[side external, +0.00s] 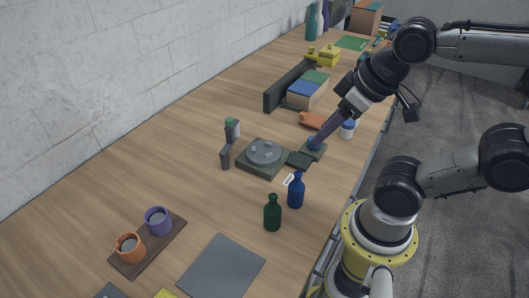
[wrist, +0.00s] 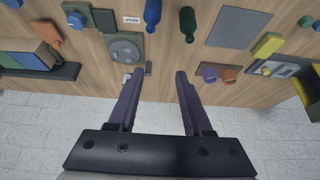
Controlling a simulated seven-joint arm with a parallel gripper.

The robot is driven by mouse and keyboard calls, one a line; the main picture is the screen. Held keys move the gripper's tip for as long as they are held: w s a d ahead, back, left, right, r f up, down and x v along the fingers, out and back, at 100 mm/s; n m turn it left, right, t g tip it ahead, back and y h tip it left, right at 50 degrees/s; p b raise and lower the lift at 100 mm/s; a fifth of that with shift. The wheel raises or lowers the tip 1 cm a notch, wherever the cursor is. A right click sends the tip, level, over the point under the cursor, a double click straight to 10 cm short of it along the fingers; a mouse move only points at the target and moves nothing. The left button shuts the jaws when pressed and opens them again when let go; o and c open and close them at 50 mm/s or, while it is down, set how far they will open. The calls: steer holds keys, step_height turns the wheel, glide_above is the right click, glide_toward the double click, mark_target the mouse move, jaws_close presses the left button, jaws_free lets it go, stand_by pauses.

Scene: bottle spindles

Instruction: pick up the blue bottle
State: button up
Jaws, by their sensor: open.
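The blue bottle (side external: 296,192) stands upright on the wooden table, near its right edge in the side view. It also shows at the top of the wrist view (wrist: 152,12), partly cut off by the frame. My gripper (side external: 314,142) is up and to the right of the bottle in the side view, apart from it. In the wrist view my gripper (wrist: 159,72) has its two purple fingers spread with nothing between them. A dark green bottle (side external: 272,214) stands close beside the blue one; it also shows in the wrist view (wrist: 188,22).
A dark turntable-like device (side external: 263,154) and a small white label card (side external: 290,180) lie near the blue bottle. A tray (side external: 130,264) holds an orange cup (side external: 130,247) and a purple cup (side external: 157,220). A grey square mat (side external: 222,267) lies in front. Books (side external: 307,89) stand farther back.

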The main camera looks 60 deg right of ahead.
steer(key=o, duration=0.6)
steer(key=n+g, duration=0.3)
steer(key=n, duration=1.4)
glide_above(297, 180)
steer(key=s+x, duration=0.1)
steer(key=x, duration=0.2)
steer(key=f+g, duration=0.1)
steer(key=f, duration=0.1)
steer(key=f+n, duration=0.1)
steer(key=f, duration=0.1)
steer(key=w+d+f+g, duration=0.1)
steer(key=f, duration=0.1)
steer(key=shift+n+g, duration=0.3)
steer(key=shift+n, duration=0.1)
steer(key=f, duration=1.4)
steer(key=shift+s, duration=0.25)
